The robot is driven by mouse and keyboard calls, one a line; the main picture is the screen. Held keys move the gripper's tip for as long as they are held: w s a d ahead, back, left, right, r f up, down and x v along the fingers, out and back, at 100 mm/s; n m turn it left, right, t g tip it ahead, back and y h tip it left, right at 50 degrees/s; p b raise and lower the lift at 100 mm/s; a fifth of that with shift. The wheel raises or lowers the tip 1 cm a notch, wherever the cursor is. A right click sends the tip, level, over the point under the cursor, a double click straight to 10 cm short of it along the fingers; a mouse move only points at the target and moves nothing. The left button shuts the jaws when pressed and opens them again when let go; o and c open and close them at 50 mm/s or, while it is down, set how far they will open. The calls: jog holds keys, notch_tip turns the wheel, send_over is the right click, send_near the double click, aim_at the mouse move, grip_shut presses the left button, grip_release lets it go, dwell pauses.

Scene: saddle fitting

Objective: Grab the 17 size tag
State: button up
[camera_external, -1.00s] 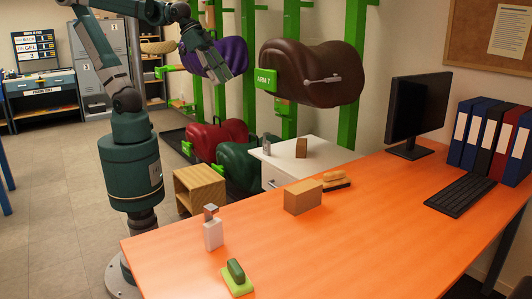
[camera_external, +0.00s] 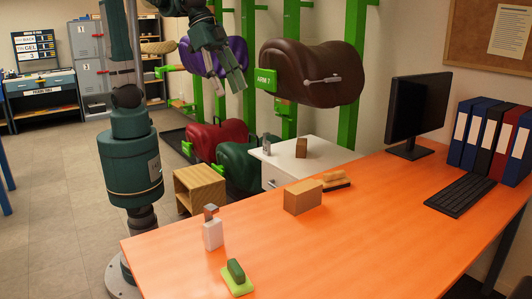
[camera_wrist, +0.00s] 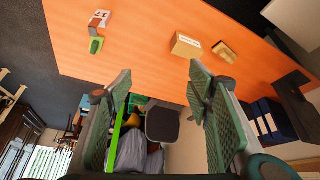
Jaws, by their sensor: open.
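A small white tag block with a grey metal piece on top (camera_external: 213,232) stands near the left edge of the orange desk. In the wrist view a white tag (camera_wrist: 99,18) bearing what looks like 17 shows at the upper left, beside a green pad. My gripper (camera_external: 236,80) is in the air beyond the desk, in front of the saddle racks, well apart from the tag. In the wrist view its two ribbed fingers (camera_wrist: 160,72) are spread wide with nothing between them.
On the orange desk (camera_external: 370,220) are a green-handled pad (camera_external: 236,275), a cardboard-coloured box (camera_external: 303,197), a brush (camera_external: 336,181), a monitor (camera_external: 416,110), a keyboard (camera_external: 459,195) and binders (camera_external: 490,140). A brown saddle (camera_external: 312,72) hangs near my gripper. A white cabinet (camera_external: 325,156) stands behind the desk.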

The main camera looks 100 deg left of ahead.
jog(key=w+d+f+m, duration=0.1)
jog(key=d+f, duration=0.1)
jog(key=d, duration=1.1)
jog(key=m+g+p, duration=0.1)
jog(key=p, duration=0.1)
send_over(210, 207)
notch_tip(210, 207, down, 3)
jog(key=f, duration=2.1)
jog(key=shift+s+a+f, duration=0.25)
jog(key=shift+f, duration=0.5)
jog(key=shift+b+x, duration=0.35)
jog(key=shift+x, duration=0.9)
jog(key=shift+b+x, duration=0.55)
jog(key=shift+x, duration=2.05)
